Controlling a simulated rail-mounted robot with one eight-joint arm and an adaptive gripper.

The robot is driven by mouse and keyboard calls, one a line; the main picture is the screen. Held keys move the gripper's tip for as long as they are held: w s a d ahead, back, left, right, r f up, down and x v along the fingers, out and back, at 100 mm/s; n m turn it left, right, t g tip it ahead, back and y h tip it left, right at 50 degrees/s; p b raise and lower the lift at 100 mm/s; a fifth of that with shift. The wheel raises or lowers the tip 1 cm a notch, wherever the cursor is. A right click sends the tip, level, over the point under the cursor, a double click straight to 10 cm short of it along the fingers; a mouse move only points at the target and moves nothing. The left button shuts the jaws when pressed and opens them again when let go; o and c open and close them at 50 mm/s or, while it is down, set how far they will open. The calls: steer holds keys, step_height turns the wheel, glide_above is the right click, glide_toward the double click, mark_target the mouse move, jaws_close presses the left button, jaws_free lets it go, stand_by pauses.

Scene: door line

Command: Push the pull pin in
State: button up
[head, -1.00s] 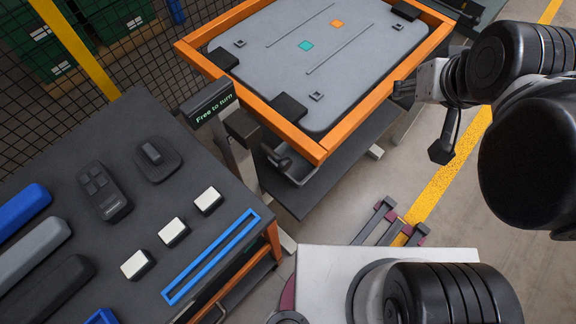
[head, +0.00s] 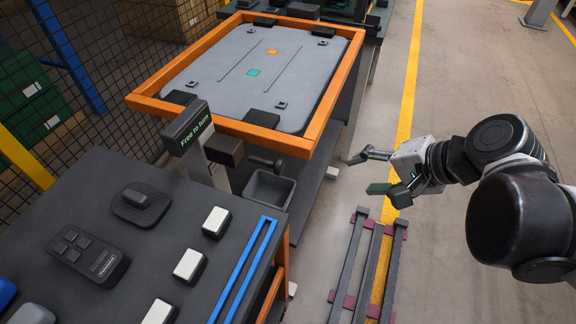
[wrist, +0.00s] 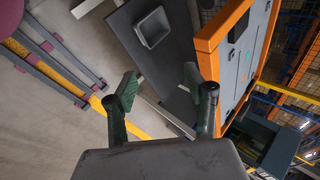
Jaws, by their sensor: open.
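My gripper (head: 365,173) is open and empty. It points left, over the floor to the right of the frame's stand. In the wrist view its two green-and-dark fingers (wrist: 158,90) are spread wide. A grey post bears a dark sign reading "Free to turn" (head: 187,127). Below the sign is a dark block (head: 224,150), with a small dark handle-like part (head: 266,163) to its right. I cannot tell for sure which of these is the pull pin. The orange-framed grey panel (head: 262,66) lies flat behind the post. My gripper is apart from all of these.
A dark bench (head: 100,205) with white blocks and a handset stands at front left. Floor rails (head: 350,265) run below my gripper. Open floor lies to the right.

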mark_target(283, 168)
steer(key=shift+w+a+f+m+y+b, duration=0.75)
steer(key=shift+a+y+b, duration=1.25)
steer(key=shift+a, duration=0.85)
steer(key=shift+w+a+f+m+y+b, duration=0.55)
steer(key=shift+a+f+m+y+b, duration=0.4)
steer(key=shift+a+y+b, duration=1.2)
steer(key=shift+w+a+f+m+y+b, duration=0.65)
steer(key=shift+a+m+y+b, duration=0.5)
steer(key=shift+a+b, duration=1.85)
steer(key=shift+a+p, duration=0.5)
steer(key=shift+c, duration=0.3)
jaws_close()
